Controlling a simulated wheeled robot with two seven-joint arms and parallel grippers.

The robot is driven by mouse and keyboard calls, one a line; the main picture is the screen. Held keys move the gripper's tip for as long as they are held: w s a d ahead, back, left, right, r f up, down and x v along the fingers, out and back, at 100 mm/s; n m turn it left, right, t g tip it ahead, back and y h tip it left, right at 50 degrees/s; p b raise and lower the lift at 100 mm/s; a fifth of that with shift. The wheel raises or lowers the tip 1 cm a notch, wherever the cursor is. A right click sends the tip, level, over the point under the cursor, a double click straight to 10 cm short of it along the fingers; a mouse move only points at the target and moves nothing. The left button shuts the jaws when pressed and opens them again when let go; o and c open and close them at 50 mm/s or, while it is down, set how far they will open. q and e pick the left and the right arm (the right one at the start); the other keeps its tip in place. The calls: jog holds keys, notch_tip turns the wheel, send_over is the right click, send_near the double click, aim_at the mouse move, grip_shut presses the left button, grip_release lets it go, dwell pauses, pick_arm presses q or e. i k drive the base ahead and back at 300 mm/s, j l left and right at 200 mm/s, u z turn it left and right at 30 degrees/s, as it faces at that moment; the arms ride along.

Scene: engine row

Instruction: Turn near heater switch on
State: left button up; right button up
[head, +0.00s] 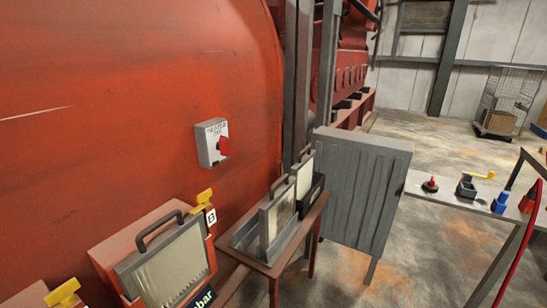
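The heater switch (211,144) is a small light grey box on the curved red engine wall, left of the picture's middle. Lettering on its top reads roughly "HEATER", with a smaller word below that is hard to make out. Its red knob (224,146) sticks out on the right side of the box face. Neither of my grippers shows in the head view, and nothing touches the switch.
Below the switch stand a framed panel with a black handle (165,262), yellow levers (204,198) and a small red stand (284,262) with grey filter frames. A grey cabinet (362,190) is to the right. A bench (455,198) holds small parts. Open concrete floor lies beyond.

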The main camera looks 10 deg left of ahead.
aim_at(223, 145)
jog(key=i+l+u, duration=0.1)
jog(key=u, duration=0.3)
jog(key=i+l+u, duration=0.15)
jog(key=u, duration=0.25)
jog(key=i+l+u, duration=0.1)
jog(key=l+u, duration=0.15)
jog(key=u, duration=0.15)
